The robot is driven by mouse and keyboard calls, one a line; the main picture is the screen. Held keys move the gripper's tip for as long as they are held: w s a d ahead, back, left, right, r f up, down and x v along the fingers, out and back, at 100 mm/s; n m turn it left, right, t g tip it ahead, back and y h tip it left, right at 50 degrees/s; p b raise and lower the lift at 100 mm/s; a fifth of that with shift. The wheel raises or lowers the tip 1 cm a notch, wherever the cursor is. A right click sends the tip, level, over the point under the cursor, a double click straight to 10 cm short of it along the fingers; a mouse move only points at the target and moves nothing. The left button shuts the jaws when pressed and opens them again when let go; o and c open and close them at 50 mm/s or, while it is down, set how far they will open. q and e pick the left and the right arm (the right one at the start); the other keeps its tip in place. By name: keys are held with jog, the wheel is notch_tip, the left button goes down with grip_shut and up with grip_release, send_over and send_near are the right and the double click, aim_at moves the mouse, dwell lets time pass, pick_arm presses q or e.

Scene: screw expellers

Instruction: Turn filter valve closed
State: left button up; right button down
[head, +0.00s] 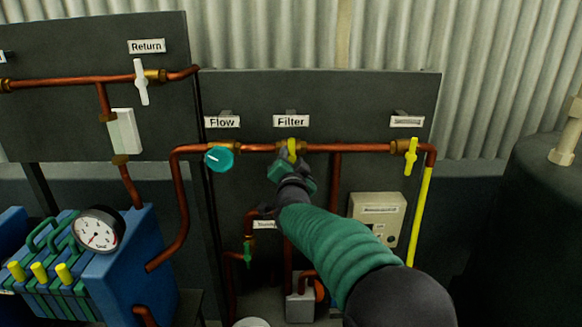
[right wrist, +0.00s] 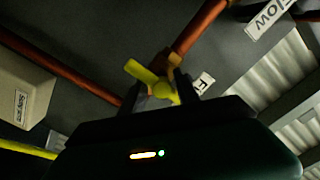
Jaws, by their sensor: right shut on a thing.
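The filter valve has a yellow handle (head: 292,150) on the copper pipe, below the "Filter" label (head: 291,121). My right gripper (head: 288,166) reaches up to it from below and covers part of the handle. In the right wrist view the yellow handle (right wrist: 147,75) sits between the two dark fingers of the gripper (right wrist: 163,92), which is shut on it. The handle's free end sticks out to the upper left there. In the head view the handle's lower part is hidden behind the gripper. My left gripper is not in view.
A teal flow knob (head: 219,158) is left of the filter valve. Another yellow valve handle (head: 411,156) is to the right, and a white return handle (head: 141,82) at upper left. A beige box (head: 378,215) hangs lower right. A pressure gauge (head: 98,230) stands at left.

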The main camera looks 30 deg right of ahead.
jog(key=c, duration=2.2)
grip_release()
jog(key=shift+m+b, duration=0.3)
jog(key=shift+m, duration=0.3)
jog(key=c, duration=2.2)
grip_release()
jog(key=c, duration=0.9)
grip_release()
jog(key=shift+o, duration=0.2)
jog(key=v, duration=1.6)
jog(key=shift+s, duration=0.4)
jog(key=shift+a+f, duration=0.15)
